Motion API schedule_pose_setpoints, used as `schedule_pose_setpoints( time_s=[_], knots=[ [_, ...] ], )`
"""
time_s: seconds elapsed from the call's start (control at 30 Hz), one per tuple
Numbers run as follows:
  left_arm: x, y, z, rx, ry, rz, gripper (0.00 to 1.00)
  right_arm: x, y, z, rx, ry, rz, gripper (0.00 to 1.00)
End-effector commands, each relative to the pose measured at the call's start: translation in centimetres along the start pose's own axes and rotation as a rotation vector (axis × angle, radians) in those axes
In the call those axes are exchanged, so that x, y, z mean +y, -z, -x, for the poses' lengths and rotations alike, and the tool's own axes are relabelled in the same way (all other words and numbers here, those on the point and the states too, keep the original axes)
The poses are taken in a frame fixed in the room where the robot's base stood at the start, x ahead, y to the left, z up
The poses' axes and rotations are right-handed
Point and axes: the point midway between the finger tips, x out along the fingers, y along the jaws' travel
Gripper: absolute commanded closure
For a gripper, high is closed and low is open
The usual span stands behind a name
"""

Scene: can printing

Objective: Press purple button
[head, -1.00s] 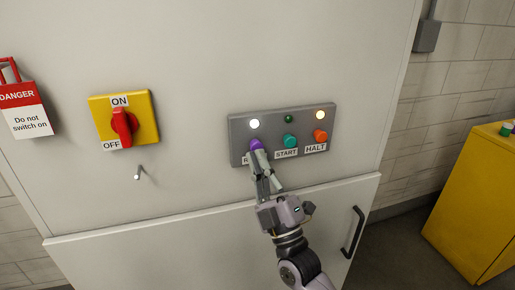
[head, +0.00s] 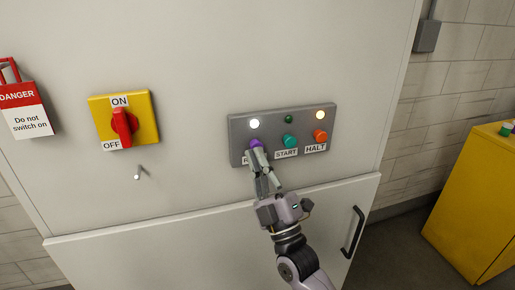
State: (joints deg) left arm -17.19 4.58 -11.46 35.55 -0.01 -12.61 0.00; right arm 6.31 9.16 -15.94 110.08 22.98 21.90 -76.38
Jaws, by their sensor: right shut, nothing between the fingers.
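My right gripper (head: 256,155) is shut and empty. Its fingertips are at the lower edge of the purple button and cover part of it. I cannot tell whether they touch it or how far the button is pressed in. The label below the button is mostly hidden by the fingers. My left gripper is out of view.
The teal START button (head: 290,141) and the orange HALT button (head: 320,136) sit to the right on the same panel. A red rotary switch (head: 123,124) on a yellow plate is at left. A door handle (head: 352,232) is at lower right, with a yellow cabinet (head: 475,200) beyond.

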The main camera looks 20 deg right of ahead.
Motion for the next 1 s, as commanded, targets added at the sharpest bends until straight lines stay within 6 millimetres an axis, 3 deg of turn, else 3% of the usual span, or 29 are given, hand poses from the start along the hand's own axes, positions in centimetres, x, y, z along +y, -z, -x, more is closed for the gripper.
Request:
schedule_pose_setpoints(
  time_s=[1.0],
  knots=[
    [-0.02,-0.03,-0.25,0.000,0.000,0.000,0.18,-0.57,-0.57,-0.73,-0.001,0.000,0.000,1.00]
  ],
)
